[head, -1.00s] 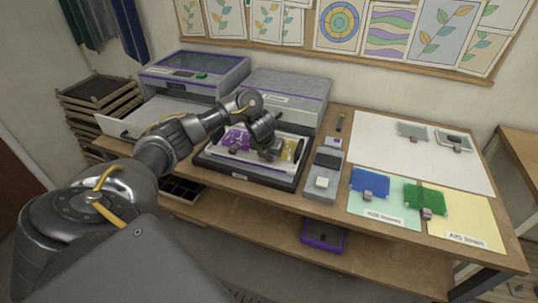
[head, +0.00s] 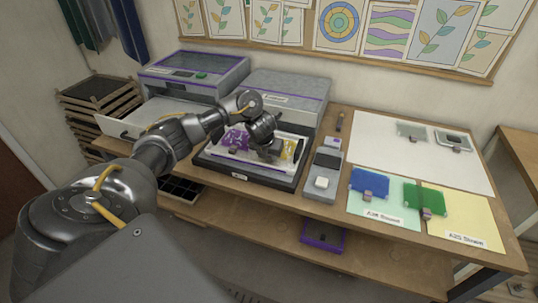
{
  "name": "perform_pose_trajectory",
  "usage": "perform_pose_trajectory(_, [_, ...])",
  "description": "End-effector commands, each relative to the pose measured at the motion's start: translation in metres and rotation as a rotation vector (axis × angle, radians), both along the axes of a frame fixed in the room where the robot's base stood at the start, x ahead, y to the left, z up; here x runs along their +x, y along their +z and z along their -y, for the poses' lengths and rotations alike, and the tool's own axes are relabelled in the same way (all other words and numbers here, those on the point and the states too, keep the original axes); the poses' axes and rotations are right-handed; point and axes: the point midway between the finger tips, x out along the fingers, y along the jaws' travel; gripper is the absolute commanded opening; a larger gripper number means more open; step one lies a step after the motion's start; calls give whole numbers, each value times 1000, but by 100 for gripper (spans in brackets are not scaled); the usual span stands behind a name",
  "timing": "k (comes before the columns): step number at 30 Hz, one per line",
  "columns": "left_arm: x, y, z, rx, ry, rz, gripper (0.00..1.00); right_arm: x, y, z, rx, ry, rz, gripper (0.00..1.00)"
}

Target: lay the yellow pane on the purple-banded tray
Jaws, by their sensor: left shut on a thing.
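The yellow pane (head: 289,149) is at the right end of the white bed inside the open dark machine, beside the purple pane (head: 237,139). My left gripper (head: 270,154) reaches down there from the left and is shut on the yellow pane's near-left side. The fingers hide part of the pane, and I cannot tell whether it touches the bed. A purple-rimmed tray (head: 323,240) lies on the lower shelf, below the bench front. My right gripper is not in view.
A blue pane (head: 370,182) and a green pane (head: 425,197) lie on coloured sheets at the right. A grey device (head: 325,170) stands between them and the machine. The large white sheet (head: 400,150) has much bare room. A raised grey lid (head: 285,97) stands behind the gripper.

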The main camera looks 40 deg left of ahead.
Motion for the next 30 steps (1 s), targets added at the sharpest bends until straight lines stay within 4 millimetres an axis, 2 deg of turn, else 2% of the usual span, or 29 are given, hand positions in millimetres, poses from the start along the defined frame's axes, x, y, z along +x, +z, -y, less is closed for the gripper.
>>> perform_pose_trajectory(14, [0,-2,0,0,0,1,0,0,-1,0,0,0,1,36])
perform_pose_trajectory(15, [0,-2,0,0,0,1,26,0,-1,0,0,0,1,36])
perform_pose_trajectory(20, [0,-1,0,0,0,0,47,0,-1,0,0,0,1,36])
perform_pose_trajectory(30, [-1,2,1,-1,0,1,48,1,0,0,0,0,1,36])
